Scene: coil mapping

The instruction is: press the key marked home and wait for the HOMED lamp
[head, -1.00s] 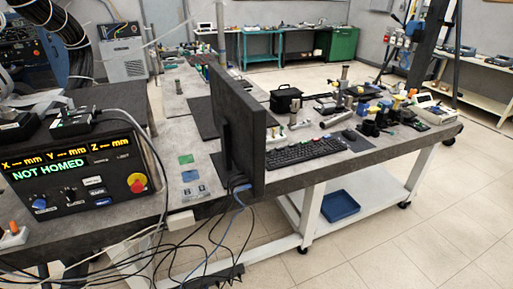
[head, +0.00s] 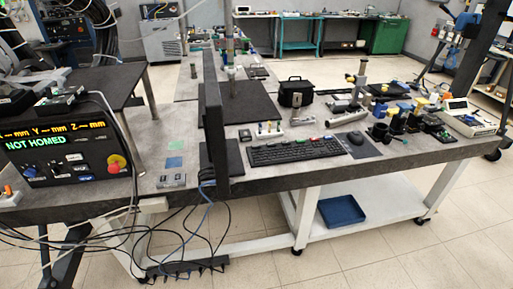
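A black control box (head: 70,153) stands at the left end of the bench in the head view, partly cut off by the left edge. Its display (head: 38,143) reads "NOT HOMED" in green, with X, Y and Z in mm above in yellow. Several small keys (head: 75,157) sit below the display; their labels are too small to read, so I cannot tell which is marked home. I see no separate lit HOMED lamp. My gripper is not in view.
A monitor (head: 213,120) stands edge-on right of the box. A keyboard (head: 295,150), a black case (head: 295,92) and several instruments lie on the long bench (head: 260,180). Cables hang below its front edge. A blue tray (head: 342,210) sits on the lower shelf. The floor (head: 390,255) in front is clear.

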